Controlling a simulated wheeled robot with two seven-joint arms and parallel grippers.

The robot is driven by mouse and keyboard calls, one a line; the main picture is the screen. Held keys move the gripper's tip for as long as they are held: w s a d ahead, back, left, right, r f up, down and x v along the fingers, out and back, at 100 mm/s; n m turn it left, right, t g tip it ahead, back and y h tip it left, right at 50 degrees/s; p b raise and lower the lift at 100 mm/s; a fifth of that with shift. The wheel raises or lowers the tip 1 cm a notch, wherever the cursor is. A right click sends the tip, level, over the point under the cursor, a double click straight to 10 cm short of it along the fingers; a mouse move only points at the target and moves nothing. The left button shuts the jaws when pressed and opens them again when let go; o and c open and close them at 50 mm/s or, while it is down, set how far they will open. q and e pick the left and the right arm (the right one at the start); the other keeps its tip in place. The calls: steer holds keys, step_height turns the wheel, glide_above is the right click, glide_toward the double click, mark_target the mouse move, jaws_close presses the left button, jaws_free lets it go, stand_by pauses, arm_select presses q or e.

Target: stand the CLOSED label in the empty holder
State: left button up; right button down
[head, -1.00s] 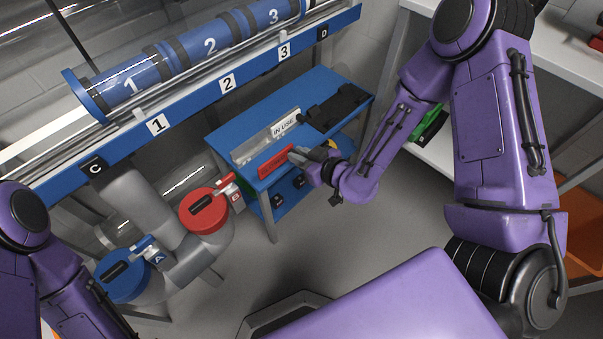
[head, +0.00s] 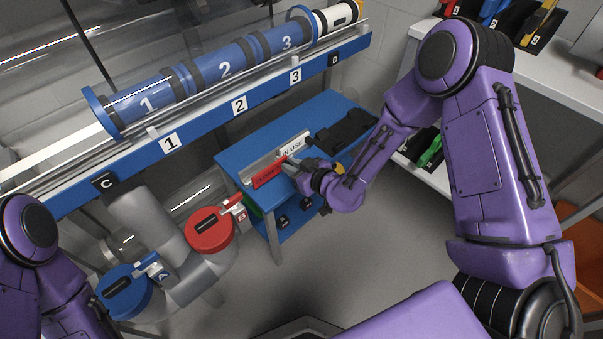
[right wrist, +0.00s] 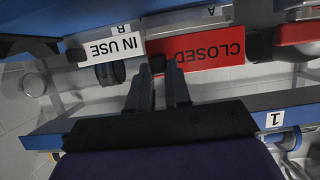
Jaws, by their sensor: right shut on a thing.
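The red CLOSED label (head: 268,176) is at the tip of my right gripper (head: 287,164), over the left part of the small blue table. The gripper is shut on its right end. In the right wrist view the CLOSED label (right wrist: 205,49) looks upside down, beside the fingertips (right wrist: 160,68). A pale grey holder (head: 252,168) shows just behind the label's upper edge; whether the label is in it or in front of it I cannot tell. The white IN USE label (head: 295,144) stands right of it, and also shows in the right wrist view (right wrist: 111,46). My left gripper is out of view.
The small blue table (head: 240,150) carries a black tray (head: 345,132) at its right. A blue rail (head: 205,130) with a numbered blue tube (head: 205,75) runs behind it. A red-capped pipe (head: 210,230) and a blue-capped pipe (head: 125,292) stand to the left.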

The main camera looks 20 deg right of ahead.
mark_target(283, 159)
steer(key=w, duration=0.1)
steer(key=w+a, duration=0.1)
steer(key=w, duration=0.2)
steer(key=shift+w+a+f, duration=0.1)
steer(key=shift+w+a, duration=0.3)
steer(key=shift+s+f+b, duration=0.1)
steer(key=shift+f+b, duration=0.6)
steer(key=shift+b, duration=0.15)
steer(key=shift+f+b, duration=0.35)
steer(key=shift+f, duration=0.2)
steer(key=shift+f, duration=0.3)
steer(key=c, duration=1)
jaws_free()
steer(key=shift+s, duration=0.1)
steer(key=p+v, duration=0.1)
steer(key=v, duration=0.9)
steer(key=shift+s+d+r, duration=0.15)
